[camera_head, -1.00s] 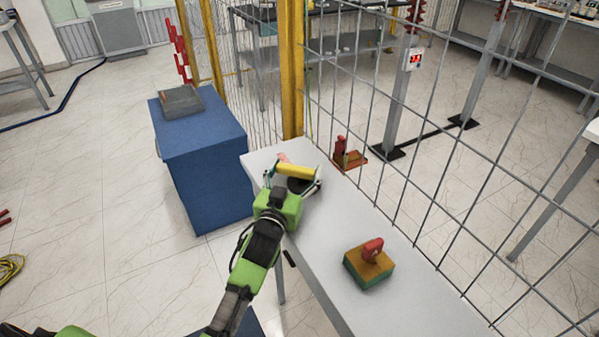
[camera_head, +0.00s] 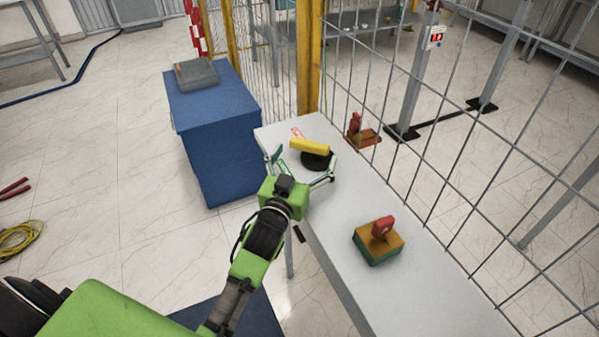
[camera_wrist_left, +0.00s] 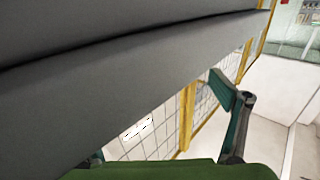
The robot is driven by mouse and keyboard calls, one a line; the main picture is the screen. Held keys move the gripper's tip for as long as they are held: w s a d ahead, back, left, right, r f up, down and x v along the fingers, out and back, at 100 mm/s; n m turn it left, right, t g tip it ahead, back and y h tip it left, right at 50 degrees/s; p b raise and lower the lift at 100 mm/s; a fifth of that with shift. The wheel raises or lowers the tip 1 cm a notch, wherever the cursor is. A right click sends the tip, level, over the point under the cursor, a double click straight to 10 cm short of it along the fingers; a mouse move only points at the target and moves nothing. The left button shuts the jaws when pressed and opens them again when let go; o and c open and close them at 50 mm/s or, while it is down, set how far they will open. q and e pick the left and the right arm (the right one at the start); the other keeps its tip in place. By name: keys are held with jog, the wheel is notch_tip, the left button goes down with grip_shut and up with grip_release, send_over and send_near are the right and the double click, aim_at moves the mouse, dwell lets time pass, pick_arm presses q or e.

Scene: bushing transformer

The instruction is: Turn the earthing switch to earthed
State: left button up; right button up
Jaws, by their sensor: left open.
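A yellow bar handle (camera_head: 309,146) sits on a round black base (camera_head: 317,161) at the far end of the grey bench; it looks like the earthing switch. The bar lies roughly crosswise, its right end slightly lower in the picture. My left gripper (camera_head: 302,168) is open on the near side of the handle, its fingers spread to either side of the black base. I cannot tell whether a finger touches it. In the left wrist view, a dark grey surface (camera_wrist_left: 110,70) fills the upper left, very close; a green finger (camera_wrist_left: 232,115) shows at right. My right gripper is out of view.
A green and orange box with a red knob (camera_head: 381,230) stands nearer on the grey bench (camera_head: 340,235). Wire mesh fencing (camera_head: 420,150) runs along the bench's right side. A blue cabinet (camera_head: 215,140) stands left of the bench. The floor at left is mostly clear.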

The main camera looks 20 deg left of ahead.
pick_arm(q)
jog(key=s, duration=0.7)
jog(key=shift+s+d+r, duration=0.1)
jog(key=shift+s+d, duration=0.2)
jog(key=shift+s, duration=0.05)
